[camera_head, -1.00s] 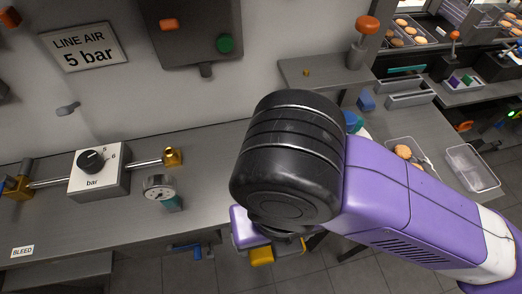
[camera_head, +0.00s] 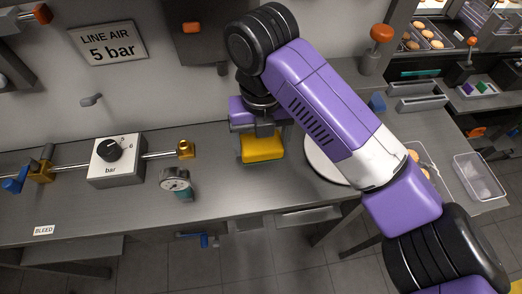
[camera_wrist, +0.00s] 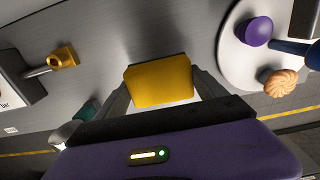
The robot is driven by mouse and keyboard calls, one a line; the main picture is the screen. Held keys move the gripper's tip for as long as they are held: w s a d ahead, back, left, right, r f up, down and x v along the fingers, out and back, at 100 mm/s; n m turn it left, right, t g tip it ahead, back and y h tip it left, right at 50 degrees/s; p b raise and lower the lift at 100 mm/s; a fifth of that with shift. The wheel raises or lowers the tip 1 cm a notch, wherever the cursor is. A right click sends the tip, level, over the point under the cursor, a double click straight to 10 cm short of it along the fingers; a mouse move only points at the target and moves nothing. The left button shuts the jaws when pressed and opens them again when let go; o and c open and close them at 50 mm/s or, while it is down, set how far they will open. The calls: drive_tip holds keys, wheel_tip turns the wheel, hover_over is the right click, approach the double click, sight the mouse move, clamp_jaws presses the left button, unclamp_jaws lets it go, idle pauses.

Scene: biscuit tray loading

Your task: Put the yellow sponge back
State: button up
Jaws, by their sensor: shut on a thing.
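The yellow sponge (camera_head: 262,149) is a yellow block held in my gripper (camera_head: 262,130), which points down over the steel bench. It also shows between the two fingers in the wrist view (camera_wrist: 160,82). My gripper is shut on it. The sponge is over the bench, between the pressure gauge and the round white plate. I cannot tell whether its underside touches the bench top.
The gauge (camera_head: 175,180) and the regulator box (camera_head: 117,158) with its brass fitting (camera_head: 186,149) stand to the left. The white plate (camera_head: 322,166), partly behind my arm, carries a biscuit (camera_wrist: 279,83) and a purple-topped thing (camera_wrist: 255,32). Bare bench (camera_head: 225,190) lies before the sponge.

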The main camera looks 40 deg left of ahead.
sight(261, 155)
wheel_tip(261, 155, down, 5)
drive_tip(key=shift+p, duration=0.7)
drive_tip(key=shift+w+a+f, duration=0.1)
drive_tip(key=shift+a+f, duration=0.05)
drive_tip(key=shift+f, duration=0.3)
drive_tip(key=o, duration=1.1)
drive_tip(key=shift+o, duration=0.2)
drive_tip(key=shift+r+b, duration=0.6)
drive_tip(key=shift+r, duration=3.2)
